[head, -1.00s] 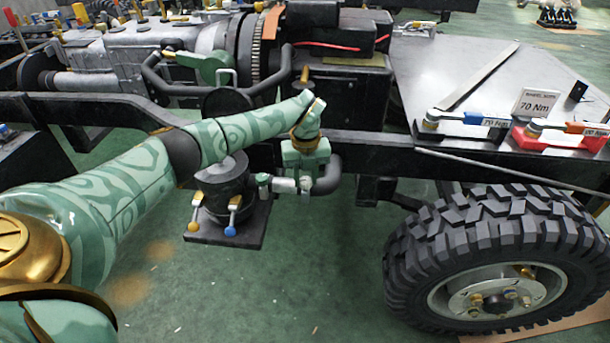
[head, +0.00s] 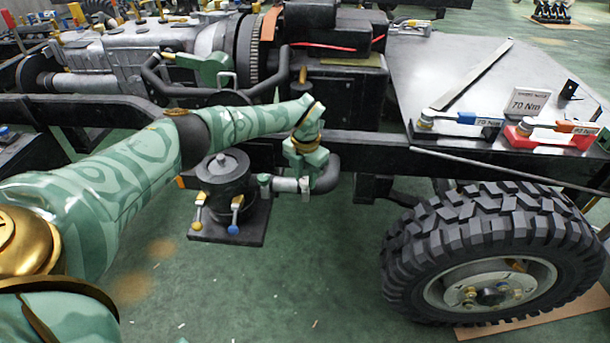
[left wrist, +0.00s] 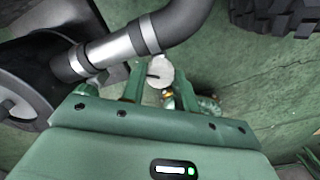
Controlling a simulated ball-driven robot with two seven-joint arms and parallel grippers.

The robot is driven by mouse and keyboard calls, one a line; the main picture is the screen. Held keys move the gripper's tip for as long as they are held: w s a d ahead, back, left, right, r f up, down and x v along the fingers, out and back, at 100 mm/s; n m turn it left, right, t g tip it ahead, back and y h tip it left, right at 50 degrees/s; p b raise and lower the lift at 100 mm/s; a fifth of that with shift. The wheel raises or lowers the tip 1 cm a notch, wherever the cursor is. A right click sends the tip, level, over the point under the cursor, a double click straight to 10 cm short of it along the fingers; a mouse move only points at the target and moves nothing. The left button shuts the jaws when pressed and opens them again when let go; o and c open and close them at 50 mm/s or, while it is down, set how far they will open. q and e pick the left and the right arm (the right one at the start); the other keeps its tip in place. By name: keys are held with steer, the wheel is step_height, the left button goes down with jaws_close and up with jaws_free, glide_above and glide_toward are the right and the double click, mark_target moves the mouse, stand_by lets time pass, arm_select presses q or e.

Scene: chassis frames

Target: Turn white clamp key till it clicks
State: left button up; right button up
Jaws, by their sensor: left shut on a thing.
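The white clamp key (left wrist: 160,73) is a small pale disc with a dark slot, below the hose in the left wrist view. My left gripper (left wrist: 158,82) is shut on it, with one green finger on each side. In the head view my left gripper (head: 305,176) points down at the hose joint, and its fingers largely hide the key. The dark hose (left wrist: 181,24) with its silver sleeve and bands runs beside the fingers. In the head view it joins the black canister (head: 226,172). My right gripper is not in view.
A large tyre (head: 430,240) stands to the right of the gripper. A black chassis rail (head: 385,147) runs behind it. A metal bench top (head: 450,75) at the right bears torque wrenches and a 70 Nm sign (head: 528,103).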

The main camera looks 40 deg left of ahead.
mark_target(306, 180)
arm_select(q)
steer(key=shift+m, duration=0.5)
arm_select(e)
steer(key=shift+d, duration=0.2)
arm_select(q)
steer(key=o, duration=1)
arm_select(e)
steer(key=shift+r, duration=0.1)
arm_select(q)
steer(key=shift+r, duration=0.3)
step_height(306, 180, up, 16)
steer(key=p, duration=0.6)
steer(key=shift+f, duration=0.15)
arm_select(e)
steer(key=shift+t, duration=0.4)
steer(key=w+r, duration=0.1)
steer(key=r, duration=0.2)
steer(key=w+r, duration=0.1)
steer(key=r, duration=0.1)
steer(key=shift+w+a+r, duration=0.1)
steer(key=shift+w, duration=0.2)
